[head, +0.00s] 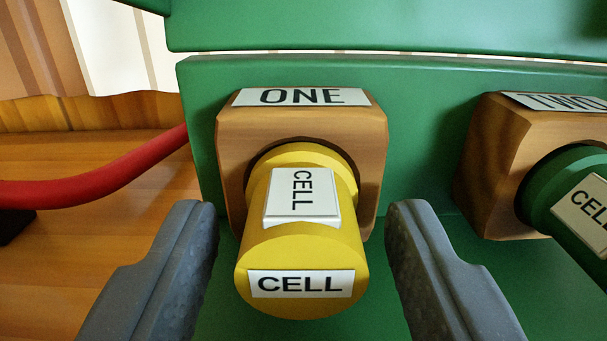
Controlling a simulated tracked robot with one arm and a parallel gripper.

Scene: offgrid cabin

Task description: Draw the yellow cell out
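The yellow cell (300,251) is a cylinder with two white CELL labels. Its back part sits in the round hole of a wooden block (232,135) marked ONE, and its front end sticks out toward me. My gripper (301,225) is open, with one grey finger to the left of the cell and one to the right. Gaps show between both fingers and the cell, so neither appears to touch it. The part of the cell inside the block is hidden.
A green cell (572,200) sticks out of a second wooden block (492,170) marked TWO at the right. Both blocks are on a green panel (420,130). A red cable or hose (95,186) runs in from the left over wooden boards (90,255).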

